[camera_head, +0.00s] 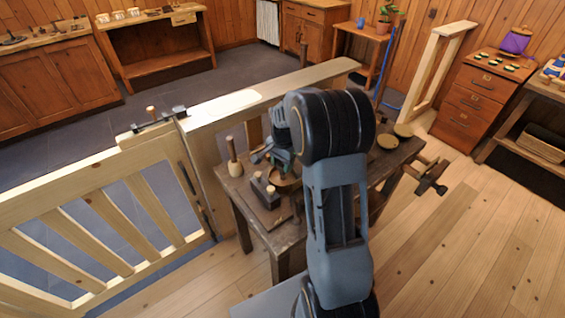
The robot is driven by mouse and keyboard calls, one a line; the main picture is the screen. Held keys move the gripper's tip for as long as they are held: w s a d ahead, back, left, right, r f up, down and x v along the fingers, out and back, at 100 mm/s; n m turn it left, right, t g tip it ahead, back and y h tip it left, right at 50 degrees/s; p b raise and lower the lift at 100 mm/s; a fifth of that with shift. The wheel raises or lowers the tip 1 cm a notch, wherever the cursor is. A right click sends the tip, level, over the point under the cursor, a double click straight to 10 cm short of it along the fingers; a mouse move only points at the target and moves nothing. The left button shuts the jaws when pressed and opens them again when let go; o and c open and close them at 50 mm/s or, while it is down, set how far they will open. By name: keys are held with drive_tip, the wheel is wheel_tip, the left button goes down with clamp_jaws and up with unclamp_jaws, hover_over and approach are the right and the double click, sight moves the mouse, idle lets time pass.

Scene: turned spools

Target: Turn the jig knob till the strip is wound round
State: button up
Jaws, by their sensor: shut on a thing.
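My gripper (268,158) is low over the small wooden workbench (258,222), partly hidden behind my own arm. It is shut on what appears to be the jig knob, though its fingertips and the knob are too small and covered to see clearly. Just below it is a round brown spool-like piece (288,181). A dark jig block (265,194) with small upright pegs sits on a board at the bench's left front. I cannot make out the strip or how far it is wound.
A wooden mallet (234,158) stands upright on the bench's left corner. Round brass-coloured dishes (388,141) lie at its right end, near a vise (432,180). A wooden gate (95,235) and half wall (240,100) border the bench. Floor at right is clear.

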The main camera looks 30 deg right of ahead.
drive_tip(key=m, duration=0.5)
drive_tip(key=shift+m, duration=0.3)
drive_tip(key=m, duration=0.9)
drive_tip(key=shift+m, duration=0.4)
drive_tip(key=m, duration=0.4)
drive_tip(key=shift+m+p, duration=0.3)
drive_tip(key=shift+m, duration=0.1)
drive_tip(key=o, duration=0.9)
drive_tip(key=shift+o, duration=0.2)
wheel_tip(320, 180, up, 14)
